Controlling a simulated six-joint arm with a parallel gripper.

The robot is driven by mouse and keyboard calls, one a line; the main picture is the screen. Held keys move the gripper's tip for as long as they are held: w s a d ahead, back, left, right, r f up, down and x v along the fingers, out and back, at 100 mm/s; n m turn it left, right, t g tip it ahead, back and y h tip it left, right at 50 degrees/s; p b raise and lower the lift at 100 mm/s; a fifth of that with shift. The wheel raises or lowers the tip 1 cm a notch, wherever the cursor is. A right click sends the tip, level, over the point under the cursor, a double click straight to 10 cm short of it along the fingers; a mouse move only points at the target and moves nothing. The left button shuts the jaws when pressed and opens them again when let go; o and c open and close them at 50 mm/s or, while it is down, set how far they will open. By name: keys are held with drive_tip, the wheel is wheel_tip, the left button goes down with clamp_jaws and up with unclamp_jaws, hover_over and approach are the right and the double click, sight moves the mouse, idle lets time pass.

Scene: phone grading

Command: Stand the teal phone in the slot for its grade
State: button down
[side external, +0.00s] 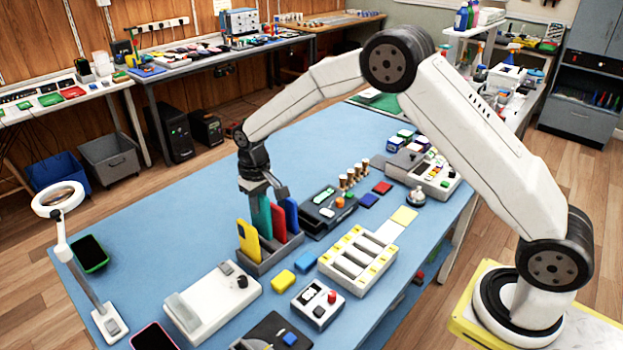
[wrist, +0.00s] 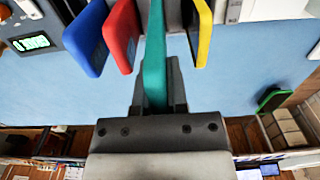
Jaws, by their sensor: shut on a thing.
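The teal phone (side external: 261,214) stands upright between the yellow phone (side external: 247,240) and the red phone (side external: 278,222), at the grey rack (side external: 262,268). The blue phone (side external: 292,214) is at the rack's right end. My gripper (side external: 259,190) points down and is shut on the teal phone's upper part. In the wrist view the teal phone (wrist: 154,55) is between my fingers, with red and blue to its left and yellow to its right. Its lower end is hidden, so I cannot tell whether it touches the rack. A white slotted block (side external: 358,260) with yellow labels stands to the right; its slots look empty.
A white device (side external: 212,297) and a control box (side external: 318,303) are in front. A black device (side external: 328,207) stands behind. The blue mat's left side (side external: 170,220) is mostly clear.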

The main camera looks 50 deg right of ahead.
sight(263, 236)
drive_tip(key=shift+f, duration=1.05)
drive_tip(key=shift+f, duration=2)
idle(1.9)
drive_tip(key=shift+c, duration=1.2)
unclamp_jaws()
drive_tip(key=shift+r, duration=0.25)
drive_tip(key=shift+r, duration=0.5)
drive_tip(key=shift+r, duration=0.2)
drive_tip(key=shift+r, duration=0.55)
